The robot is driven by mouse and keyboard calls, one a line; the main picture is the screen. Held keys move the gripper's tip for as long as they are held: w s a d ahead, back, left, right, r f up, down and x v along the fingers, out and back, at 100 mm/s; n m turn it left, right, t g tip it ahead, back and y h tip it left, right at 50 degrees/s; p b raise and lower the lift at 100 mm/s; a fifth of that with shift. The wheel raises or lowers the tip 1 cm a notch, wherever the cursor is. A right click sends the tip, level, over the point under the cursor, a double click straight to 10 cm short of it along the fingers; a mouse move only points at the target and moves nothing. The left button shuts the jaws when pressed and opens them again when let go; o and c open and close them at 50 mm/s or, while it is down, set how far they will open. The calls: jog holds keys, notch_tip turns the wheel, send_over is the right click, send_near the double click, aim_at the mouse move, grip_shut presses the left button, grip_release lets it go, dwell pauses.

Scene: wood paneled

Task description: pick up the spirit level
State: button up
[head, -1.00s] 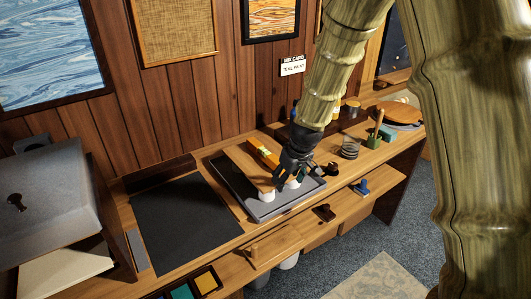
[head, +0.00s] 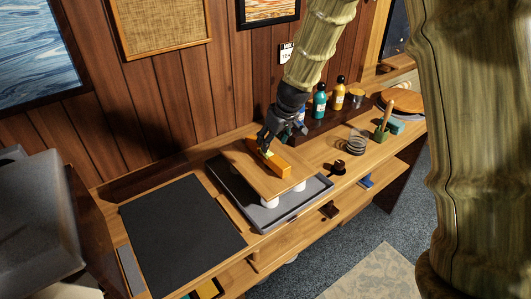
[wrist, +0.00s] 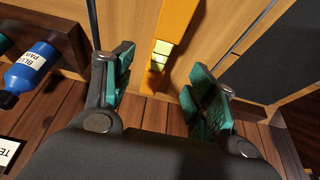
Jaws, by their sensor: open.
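The spirit level is an orange bar (head: 280,168) with a yellow-green vial, lying on a raised wooden board (head: 250,177). The board rests on white supports above a grey tray (head: 304,205). My gripper (head: 266,145) is at the far-left end of the level, pointing down. In the wrist view, the spirit level (wrist: 176,22) runs up from between the two teal-padded fingers of my gripper (wrist: 163,88), with its vial near the fingertips. The fingers are spread and nothing is clamped. I cannot tell their exact height over the bar.
A dark mat (head: 180,235) covers the bench to the left. Paint bottles (head: 320,101) stand in a rack behind, right of my gripper. A wire coil (head: 356,141) and a green brush pot (head: 382,133) stand to the right. The wood-paneled wall is close behind.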

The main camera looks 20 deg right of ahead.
aim_at(270, 153)
jog(key=x, duration=0.2)
jog(key=shift+w+f, duration=0.3)
jog(key=shift+a+f+p, duration=0.1)
jog(key=shift+f+p, duration=0.1)
jog(key=shift+p, duration=0.3)
jog(key=shift+p+x, duration=1.05)
jog(key=shift+x, duration=1.35)
grip_shut()
jog(key=shift+r, duration=0.1)
